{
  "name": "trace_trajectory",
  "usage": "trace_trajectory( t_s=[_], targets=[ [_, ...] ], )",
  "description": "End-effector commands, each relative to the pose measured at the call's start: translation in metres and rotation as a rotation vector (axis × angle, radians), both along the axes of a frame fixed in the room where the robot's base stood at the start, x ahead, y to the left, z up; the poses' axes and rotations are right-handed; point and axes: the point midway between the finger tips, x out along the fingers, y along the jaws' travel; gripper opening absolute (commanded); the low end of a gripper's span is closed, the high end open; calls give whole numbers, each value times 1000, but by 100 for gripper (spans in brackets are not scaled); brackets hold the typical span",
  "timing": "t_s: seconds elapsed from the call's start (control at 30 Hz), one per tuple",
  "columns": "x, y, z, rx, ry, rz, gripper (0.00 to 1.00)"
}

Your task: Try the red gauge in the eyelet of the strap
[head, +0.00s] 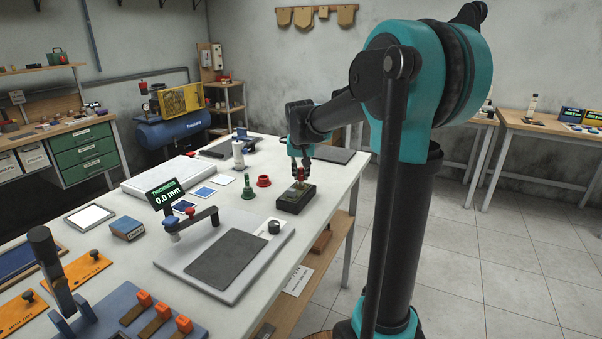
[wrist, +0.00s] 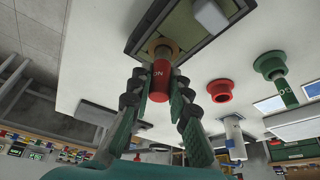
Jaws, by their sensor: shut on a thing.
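My gripper (head: 300,167) is shut on the red gauge, just above the black block at the table's right edge. In the wrist view my gripper (wrist: 157,100) has its two fingers around the middle of the red gauge (wrist: 161,76). The olive strap (wrist: 190,38) lies on the black block (head: 292,205). The brass eyelet (wrist: 158,46) surrounds or backs the gauge's far end. That end is hidden, so I cannot tell how deep it sits. The gauge looks roughly in line with the eyelet.
A red holder (head: 263,181) stands empty left of the block, beside a green gauge (head: 248,187) in its green holder. A thickness tester (head: 190,222) with a grey pad (head: 227,258) stands nearer. A white spool (head: 238,154) stands behind. Table between them is clear.

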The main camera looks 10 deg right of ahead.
Motion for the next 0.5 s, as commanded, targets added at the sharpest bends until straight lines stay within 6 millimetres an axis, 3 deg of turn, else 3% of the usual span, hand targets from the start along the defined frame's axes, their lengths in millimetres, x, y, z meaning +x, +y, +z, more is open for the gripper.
trace_trajectory(
  t_s=[0.5],
  targets=[
    [0, 0, -6, 0, 0, 0, 0]
  ],
)
